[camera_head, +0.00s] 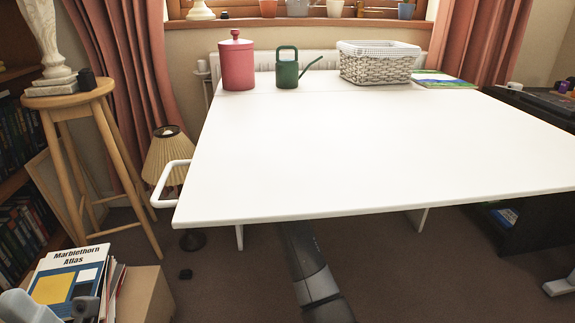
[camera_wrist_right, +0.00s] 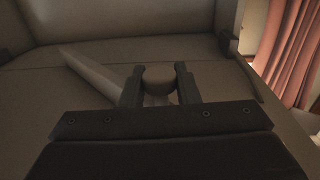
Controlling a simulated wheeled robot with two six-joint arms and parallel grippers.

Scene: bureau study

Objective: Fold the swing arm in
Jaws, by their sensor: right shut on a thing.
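The white table top (camera_head: 370,160) reaches toward me, with a white loop handle (camera_head: 155,190) at its left edge. My right arm goes under its front edge, so the right gripper is hidden in the head view. In the right wrist view my right gripper (camera_wrist_right: 159,84) is shut on a rounded knob (camera_wrist_right: 159,76) in the dim space under the table. A pale bar that looks like the swing arm (camera_wrist_right: 95,72) runs diagonally from the upper left to the knob. How the bar joins the table is unclear.
A red canister (camera_head: 237,65), a green watering can (camera_head: 287,72) and a wicker basket (camera_head: 375,68) stand at the table's back. A pleated lamp (camera_head: 168,160) and a wooden stool (camera_head: 75,100) stand left. A box with books (camera_head: 145,295) is at lower left.

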